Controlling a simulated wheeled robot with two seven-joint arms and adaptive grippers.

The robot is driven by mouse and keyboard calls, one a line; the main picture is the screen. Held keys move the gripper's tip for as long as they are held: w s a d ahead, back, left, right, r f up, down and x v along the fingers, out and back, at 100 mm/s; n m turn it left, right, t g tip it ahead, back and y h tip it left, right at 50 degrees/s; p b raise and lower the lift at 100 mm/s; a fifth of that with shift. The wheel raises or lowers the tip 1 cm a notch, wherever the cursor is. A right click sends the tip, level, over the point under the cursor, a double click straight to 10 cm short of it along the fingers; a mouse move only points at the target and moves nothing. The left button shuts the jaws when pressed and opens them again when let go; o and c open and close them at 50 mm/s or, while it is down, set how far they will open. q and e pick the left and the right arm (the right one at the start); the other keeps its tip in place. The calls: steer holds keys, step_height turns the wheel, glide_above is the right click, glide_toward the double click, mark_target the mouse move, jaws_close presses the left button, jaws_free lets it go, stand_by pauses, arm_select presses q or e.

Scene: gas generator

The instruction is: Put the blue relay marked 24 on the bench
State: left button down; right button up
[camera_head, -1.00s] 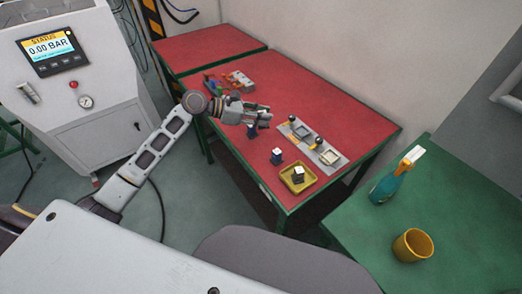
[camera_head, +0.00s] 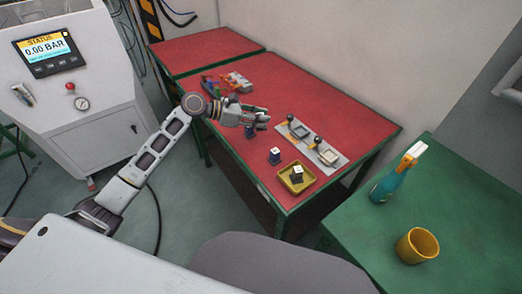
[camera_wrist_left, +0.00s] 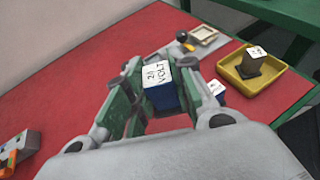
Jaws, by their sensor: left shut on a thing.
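In the left wrist view a blue relay (camera_wrist_left: 159,86) with a white top reading "24 VOLT" sits between the fingers of my left gripper (camera_wrist_left: 150,110). The gripper is shut on it. In the head view the gripper (camera_head: 258,117) is low over the red bench top (camera_head: 320,105), and the relay (camera_head: 250,132) shows partly below its fingers, close to the bench's front edge. I cannot tell whether its base touches the bench. My right gripper is not in view.
A second blue relay (camera_head: 275,156) stands to the right. A yellow tray (camera_head: 284,181) holds a dark relay (camera_head: 297,173). A grey plate with sockets and levers (camera_head: 312,141) lies behind. Coloured parts (camera_head: 235,82) lie at the back left. The green table (camera_head: 370,235) holds a spray bottle and a cup.

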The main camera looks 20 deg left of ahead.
arm_select(q)
steer(key=shift+w+d+f+b, duration=0.1)
steer(key=shift+w+f+b, duration=0.15)
steer(key=shift+f+b, duration=0.1)
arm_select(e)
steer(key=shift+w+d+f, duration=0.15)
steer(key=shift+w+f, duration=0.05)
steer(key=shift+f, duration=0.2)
arm_select(q)
steer(key=shift+f, duration=0.1)
step_height(320, 180, down, 4)
steer(key=shift+r, duration=0.25)
steer(key=shift+f+b, duration=0.35)
steer(key=shift+f, duration=0.35)
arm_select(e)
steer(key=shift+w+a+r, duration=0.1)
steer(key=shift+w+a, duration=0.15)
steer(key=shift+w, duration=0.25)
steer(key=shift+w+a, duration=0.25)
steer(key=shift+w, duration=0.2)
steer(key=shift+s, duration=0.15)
arm_select(q)
steer(key=shift+f, duration=0.1)
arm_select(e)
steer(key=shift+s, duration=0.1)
